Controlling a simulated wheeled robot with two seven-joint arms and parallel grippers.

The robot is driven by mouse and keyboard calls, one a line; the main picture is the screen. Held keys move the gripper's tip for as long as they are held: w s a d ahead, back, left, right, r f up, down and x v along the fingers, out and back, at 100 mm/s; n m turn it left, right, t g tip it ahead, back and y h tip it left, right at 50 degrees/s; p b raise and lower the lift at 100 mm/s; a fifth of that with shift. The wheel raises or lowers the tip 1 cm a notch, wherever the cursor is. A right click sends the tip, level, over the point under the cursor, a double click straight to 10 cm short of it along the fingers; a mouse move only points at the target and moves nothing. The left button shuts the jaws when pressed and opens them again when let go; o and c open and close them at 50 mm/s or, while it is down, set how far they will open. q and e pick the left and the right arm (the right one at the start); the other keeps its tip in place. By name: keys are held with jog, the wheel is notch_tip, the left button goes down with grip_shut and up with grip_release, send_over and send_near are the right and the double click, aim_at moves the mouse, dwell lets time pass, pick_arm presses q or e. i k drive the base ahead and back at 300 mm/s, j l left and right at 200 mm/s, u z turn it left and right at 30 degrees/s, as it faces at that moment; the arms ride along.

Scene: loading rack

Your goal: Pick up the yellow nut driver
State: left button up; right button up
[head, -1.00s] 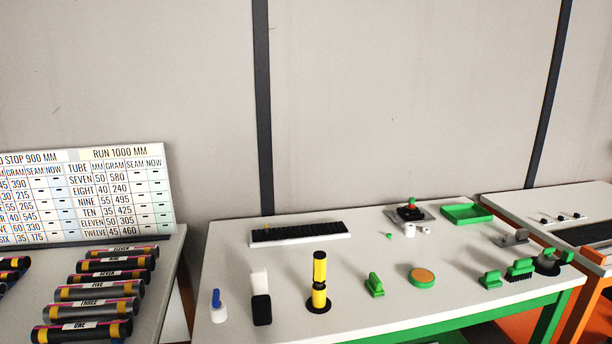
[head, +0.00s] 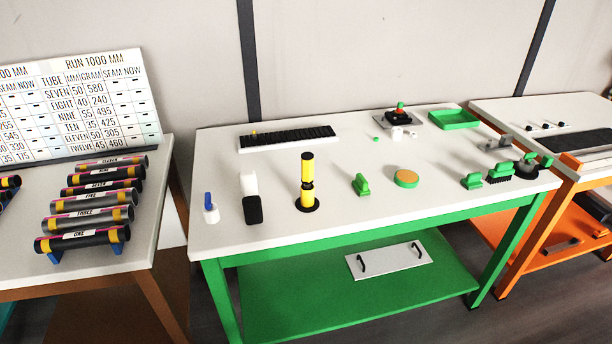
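The yellow nut driver (head: 307,182) stands upright in the head view, on the white top of the green-framed table (head: 350,214). It is yellow with a black band around its middle and a dark round base at its foot. Neither of my grippers shows in the head view.
Left of the driver stand a black-and-white item (head: 252,206) and a blue-capped white bottle (head: 210,208). Right of it are a green block (head: 361,185) and a round green-rimmed pad (head: 405,178). A black strip rack (head: 287,138) lies behind. A tube rack (head: 85,245) stands on the left table.

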aim_at(307, 159)
jog(key=i+u, duration=0.15)
jog(key=i, duration=0.3)
jog(key=i+l+u, duration=0.15)
jog(key=i, duration=0.25)
